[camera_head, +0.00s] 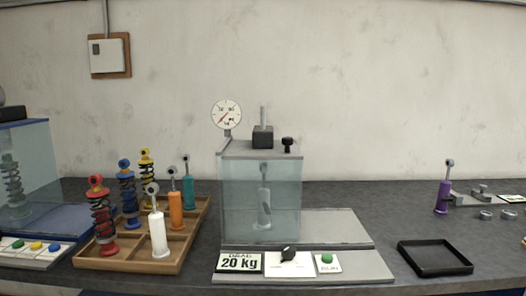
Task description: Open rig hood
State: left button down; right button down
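A rig stands near the middle of the bench. Its clear bluish hood (232,205) is down around a pale upright damper (264,207). The hood has a grey top, with a black knob (287,144) near its right end. A black block (263,137) with a metal rod stands at the top beside the knob. A round dial gauge (226,114) rises behind the hood's left side. A second clear enclosure (38,155) at the far left is cut off by the frame and holds a spring unit. Neither of my grippers is in view.
A wooden tray (125,265) with several coloured shocks and dampers stands left of the rig. A "20 kg" sign (239,263), black dial (288,252) and green button (326,259) sit in front. A black tray (434,257) and purple damper (443,195) are right.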

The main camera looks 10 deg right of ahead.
aim_at(262, 146)
jog(key=u, duration=0.75)
jog(key=i, duration=0.55)
